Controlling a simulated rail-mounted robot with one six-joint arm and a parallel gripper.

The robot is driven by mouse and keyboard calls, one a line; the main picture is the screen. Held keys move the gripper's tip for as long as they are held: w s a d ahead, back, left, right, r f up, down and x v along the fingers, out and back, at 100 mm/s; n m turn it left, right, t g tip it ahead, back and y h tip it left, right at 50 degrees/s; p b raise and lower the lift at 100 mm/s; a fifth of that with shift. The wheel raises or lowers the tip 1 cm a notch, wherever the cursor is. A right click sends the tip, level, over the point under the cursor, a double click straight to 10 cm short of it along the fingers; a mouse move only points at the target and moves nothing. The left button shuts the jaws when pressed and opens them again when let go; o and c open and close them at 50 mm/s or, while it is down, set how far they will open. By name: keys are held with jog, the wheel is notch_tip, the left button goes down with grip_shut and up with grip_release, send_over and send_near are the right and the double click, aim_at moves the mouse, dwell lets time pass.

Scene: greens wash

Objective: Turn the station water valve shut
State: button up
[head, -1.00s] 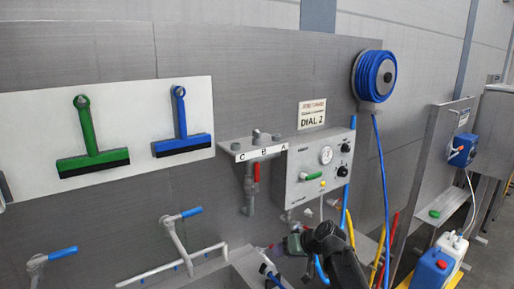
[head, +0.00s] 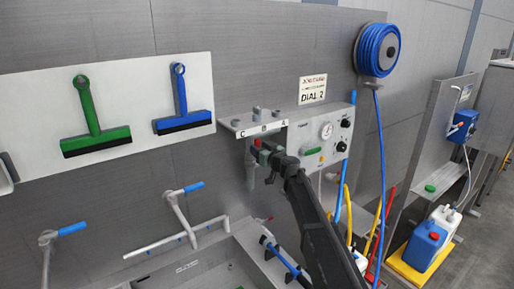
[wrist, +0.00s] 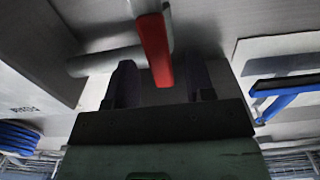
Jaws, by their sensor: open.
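The station water valve has a red lever (wrist: 155,50) on a grey pipe (head: 250,172), below the small shelf marked C, B, A. In the head view only a bit of the red lever (head: 257,143) shows; my gripper and arm cover the rest. My gripper (head: 263,152) is at the lever. In the wrist view my gripper (wrist: 160,82) is open, with one dark finger on each side of the lever's end.
The control panel (head: 309,158) with gauge and knobs is just right of my gripper. The labelled shelf (head: 248,124) is close above. Blue-handled taps (head: 180,212) and a sink (head: 190,272) lie lower left. A blue hose reel (head: 378,50) and hoses are at right.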

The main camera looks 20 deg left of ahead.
jog(key=shift+x, duration=1.15)
jog(key=shift+s, duration=0.1)
grip_shut()
jog(key=shift+d, duration=0.1)
